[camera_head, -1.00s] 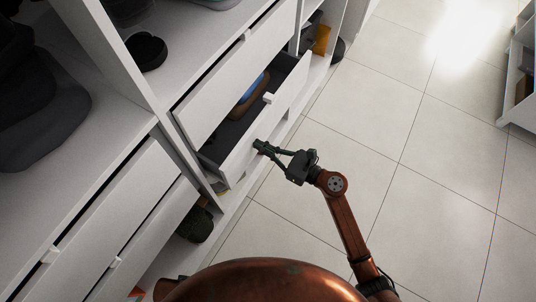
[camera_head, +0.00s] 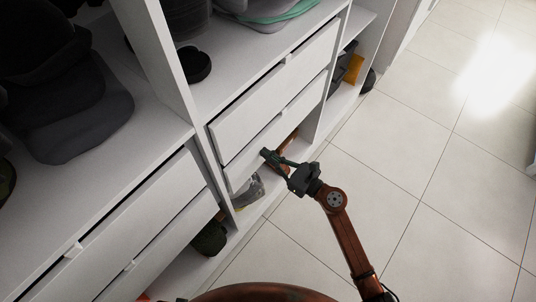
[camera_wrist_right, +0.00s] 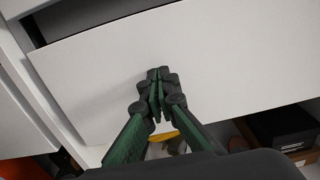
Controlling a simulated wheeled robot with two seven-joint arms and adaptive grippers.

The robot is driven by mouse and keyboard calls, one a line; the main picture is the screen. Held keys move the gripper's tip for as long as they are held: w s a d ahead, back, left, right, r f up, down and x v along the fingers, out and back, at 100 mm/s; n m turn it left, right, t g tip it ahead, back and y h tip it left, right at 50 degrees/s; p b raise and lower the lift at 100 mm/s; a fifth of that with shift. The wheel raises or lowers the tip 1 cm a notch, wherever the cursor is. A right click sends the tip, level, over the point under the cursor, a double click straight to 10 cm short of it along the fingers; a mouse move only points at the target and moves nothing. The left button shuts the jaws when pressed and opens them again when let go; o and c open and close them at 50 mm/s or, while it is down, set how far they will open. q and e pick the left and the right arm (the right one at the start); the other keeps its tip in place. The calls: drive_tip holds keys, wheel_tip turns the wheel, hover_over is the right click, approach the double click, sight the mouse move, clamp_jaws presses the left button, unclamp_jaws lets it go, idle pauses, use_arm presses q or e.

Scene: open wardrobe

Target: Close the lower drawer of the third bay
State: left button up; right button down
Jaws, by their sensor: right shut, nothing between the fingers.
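The lower drawer's white front (camera_head: 305,108) sits below the upper drawer's front (camera_head: 285,78) in the head view. It stands nearly flush, and the inside of the drawer no longer shows there. My right gripper (camera_head: 267,154) is shut and empty, with its fingertips at the lower part of this front. In the right wrist view the white front (camera_wrist_right: 230,60) fills most of the picture. The shut fingertips (camera_wrist_right: 158,76) are against or just before it; contact is unclear. A dark gap (camera_wrist_right: 80,18) shows above the front's top edge. My left gripper is not in view.
Neighbouring drawers (camera_head: 135,225) at the lower left stand slightly out. Shoes or bags (camera_head: 250,188) lie in the open space below the drawer. A dark round item (camera_head: 194,64) is on the shelf above. The tiled floor (camera_head: 400,160) to the right is clear.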

drive_tip(key=shift+r, duration=0.15)
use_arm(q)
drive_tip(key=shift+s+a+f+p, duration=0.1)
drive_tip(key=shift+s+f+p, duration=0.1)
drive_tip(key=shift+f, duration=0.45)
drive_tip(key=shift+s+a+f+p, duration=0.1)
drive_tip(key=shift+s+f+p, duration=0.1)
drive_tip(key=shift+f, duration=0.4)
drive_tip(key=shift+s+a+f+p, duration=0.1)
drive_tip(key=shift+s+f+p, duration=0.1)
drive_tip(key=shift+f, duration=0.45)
use_arm(e)
drive_tip(key=v, duration=1.4)
